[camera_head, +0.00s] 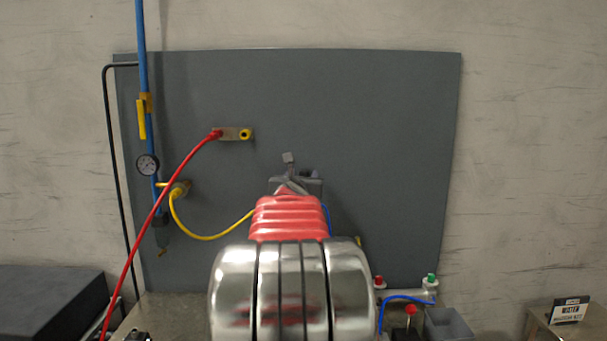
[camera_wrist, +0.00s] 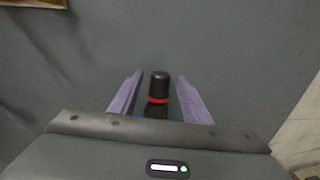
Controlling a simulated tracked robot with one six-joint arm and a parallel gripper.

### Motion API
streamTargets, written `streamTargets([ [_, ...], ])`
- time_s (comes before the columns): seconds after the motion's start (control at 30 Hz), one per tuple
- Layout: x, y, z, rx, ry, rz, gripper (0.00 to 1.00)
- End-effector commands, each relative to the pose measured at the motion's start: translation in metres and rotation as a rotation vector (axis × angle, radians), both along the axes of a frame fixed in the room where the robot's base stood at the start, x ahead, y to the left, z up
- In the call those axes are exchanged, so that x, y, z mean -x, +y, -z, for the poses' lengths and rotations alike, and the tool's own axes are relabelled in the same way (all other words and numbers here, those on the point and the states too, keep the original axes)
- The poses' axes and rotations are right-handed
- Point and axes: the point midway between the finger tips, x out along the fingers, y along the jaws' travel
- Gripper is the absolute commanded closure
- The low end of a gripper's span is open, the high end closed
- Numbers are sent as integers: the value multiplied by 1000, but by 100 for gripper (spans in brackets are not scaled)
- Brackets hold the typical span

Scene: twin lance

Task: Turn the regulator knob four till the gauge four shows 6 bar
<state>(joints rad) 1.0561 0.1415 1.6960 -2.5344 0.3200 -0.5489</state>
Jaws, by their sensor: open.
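A black knob with a red ring (camera_wrist: 159,86) stands out from the grey panel in the wrist view. It looks like the regulator knob; no number shows on it. My gripper (camera_wrist: 160,76) is open, with one finger on each side of the knob and a visible gap on both sides. In the head view my gripper (camera_head: 290,172) is in front of the panel's middle, and my red and silver arm hides the knob. One round white gauge (camera_head: 147,165) hangs on the blue pipe at left; its reading is too small to tell. No gauge shows beside the knob.
The grey panel (camera_head: 380,130) carries a brass fitting (camera_head: 233,134) with a red hose (camera_head: 160,205), and a yellow hose (camera_head: 205,236). Fittings with red and green caps (camera_head: 431,280) stand at lower right near a grey bin (camera_head: 448,325). The panel's upper right is bare.

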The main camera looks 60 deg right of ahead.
Motion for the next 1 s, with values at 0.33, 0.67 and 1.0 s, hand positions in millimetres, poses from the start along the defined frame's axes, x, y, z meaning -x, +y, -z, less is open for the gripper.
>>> streamTargets([
  [0.33, -10, -31, 1, -1, 0, 1, 56],
  [0.67, -11, -34, 0, 0, 0, 1, 56],
  [1.0, -11, -34, 0, -1, 0, 1, 77],
])
